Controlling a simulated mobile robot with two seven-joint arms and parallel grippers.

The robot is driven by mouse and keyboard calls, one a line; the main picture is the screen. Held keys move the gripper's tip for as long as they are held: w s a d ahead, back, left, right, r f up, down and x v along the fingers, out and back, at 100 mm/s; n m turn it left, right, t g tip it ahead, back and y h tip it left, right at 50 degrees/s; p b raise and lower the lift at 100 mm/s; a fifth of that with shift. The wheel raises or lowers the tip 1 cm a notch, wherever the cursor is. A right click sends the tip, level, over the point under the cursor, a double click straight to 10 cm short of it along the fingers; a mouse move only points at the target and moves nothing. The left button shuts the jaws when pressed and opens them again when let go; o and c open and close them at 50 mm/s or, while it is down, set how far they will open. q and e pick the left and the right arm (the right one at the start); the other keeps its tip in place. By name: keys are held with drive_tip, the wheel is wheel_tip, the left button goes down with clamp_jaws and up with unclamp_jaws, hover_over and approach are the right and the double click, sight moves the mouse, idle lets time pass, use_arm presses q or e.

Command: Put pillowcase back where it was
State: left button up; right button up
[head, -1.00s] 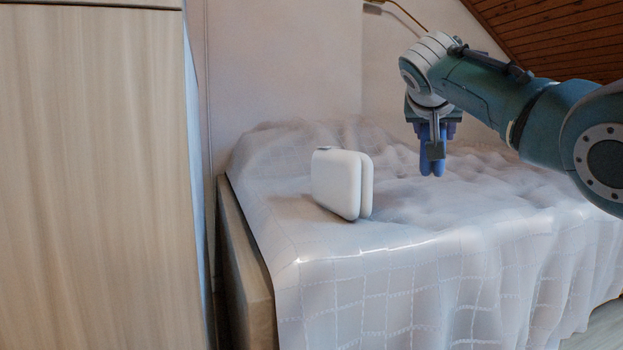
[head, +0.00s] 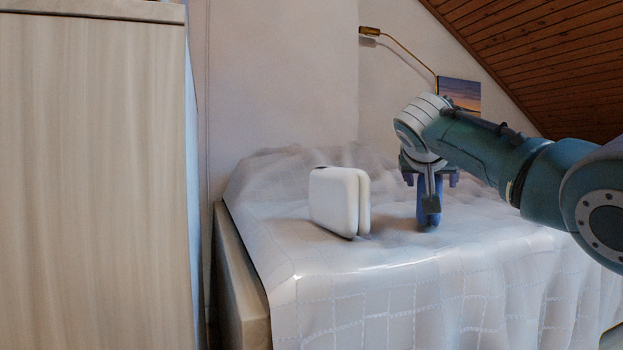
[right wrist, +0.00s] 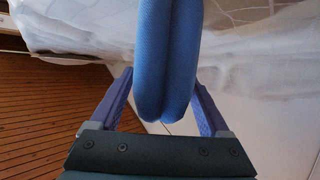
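My right gripper (head: 429,200) is over the bed, pointing down. My left gripper is not in view.
The bed (head: 390,295) has a rumpled white cover. A tall pale wooden cabinet (head: 90,180) fills the left side. A wall lamp (head: 369,31) and a picture (head: 459,95) hang behind. The sloping wooden ceiling (head: 545,70) is at upper right.

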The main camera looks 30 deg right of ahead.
drive_tip(key=shift+a+r, duration=0.1)
drive_tip(key=shift+s+a+r+p, duration=0.25)
drive_tip(key=shift+a+r+p, duration=0.1)
drive_tip(key=shift+p, duration=0.15)
drive_tip(key=p+v, duration=0.5)
drive_tip(key=v, duration=0.5)
drive_tip(key=shift+s+a+p, duration=0.3)
drive_tip(key=shift+a, duration=0.05)
